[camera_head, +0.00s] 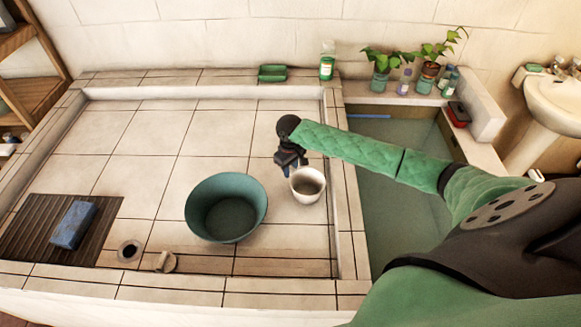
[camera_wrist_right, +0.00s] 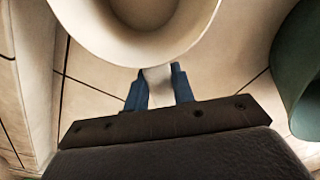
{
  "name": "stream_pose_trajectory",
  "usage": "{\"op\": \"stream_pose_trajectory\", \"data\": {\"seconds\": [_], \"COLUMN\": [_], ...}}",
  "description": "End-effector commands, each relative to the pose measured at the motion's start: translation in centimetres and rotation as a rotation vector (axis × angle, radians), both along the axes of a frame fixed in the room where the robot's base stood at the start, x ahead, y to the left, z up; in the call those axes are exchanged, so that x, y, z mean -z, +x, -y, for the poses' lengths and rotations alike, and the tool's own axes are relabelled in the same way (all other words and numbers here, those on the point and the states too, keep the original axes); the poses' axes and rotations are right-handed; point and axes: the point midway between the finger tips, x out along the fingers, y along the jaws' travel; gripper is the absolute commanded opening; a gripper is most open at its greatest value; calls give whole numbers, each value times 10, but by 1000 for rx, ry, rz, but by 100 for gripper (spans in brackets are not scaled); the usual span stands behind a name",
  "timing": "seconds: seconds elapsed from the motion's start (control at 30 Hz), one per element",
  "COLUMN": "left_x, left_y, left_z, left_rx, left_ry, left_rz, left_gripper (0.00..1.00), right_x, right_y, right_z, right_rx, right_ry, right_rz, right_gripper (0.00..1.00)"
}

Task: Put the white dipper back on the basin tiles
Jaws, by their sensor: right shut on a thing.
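The white dipper (camera_head: 307,185) shows in the head view over the basin tiles (camera_head: 205,130), its mouth facing up, just right of the green tub. It also fills the top of the right wrist view (camera_wrist_right: 150,45). My right gripper (camera_head: 290,170) is shut on the dipper's short handle. The blue fingers (camera_wrist_right: 159,90) press on both sides of that handle in the right wrist view. I cannot tell whether the dipper's bottom touches the tiles. My left gripper is not in view.
The green tub (camera_head: 226,210) stands close left of the dipper. A dark slatted mat (camera_head: 30,225) with a blue block (camera_head: 73,224) lies at left. A tiled ledge (camera_head: 345,215) separates the washing area from the water tank (camera_head: 400,215). Tiles behind the tub are clear.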

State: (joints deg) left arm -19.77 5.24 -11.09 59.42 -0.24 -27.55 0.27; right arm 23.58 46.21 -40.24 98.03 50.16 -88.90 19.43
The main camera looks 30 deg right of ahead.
Motion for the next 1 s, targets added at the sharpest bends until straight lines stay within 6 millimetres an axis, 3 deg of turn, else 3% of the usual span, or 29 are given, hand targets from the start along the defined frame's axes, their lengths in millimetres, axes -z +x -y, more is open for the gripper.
{"op": "stream_pose_trajectory", "data": {"seconds": [0.37, 0.4, 0.5, 0.83, 1.0], "left_x": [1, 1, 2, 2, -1], "left_y": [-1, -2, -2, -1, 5], "left_z": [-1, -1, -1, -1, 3], "left_rx": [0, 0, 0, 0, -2], "left_ry": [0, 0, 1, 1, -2], "left_rz": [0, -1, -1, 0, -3], "left_gripper": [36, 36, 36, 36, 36], "right_x": [4, 4, 4, 3, -10], "right_y": [0, 0, 0, 0, 1], "right_z": [0, 0, 0, 0, 1], "right_rx": [0, 0, 0, 0, 1], "right_ry": [0, 0, 0, 0, -1], "right_rz": [-1, -1, -1, 0, 2], "right_gripper": [0, 27, 46, 47, 47]}}
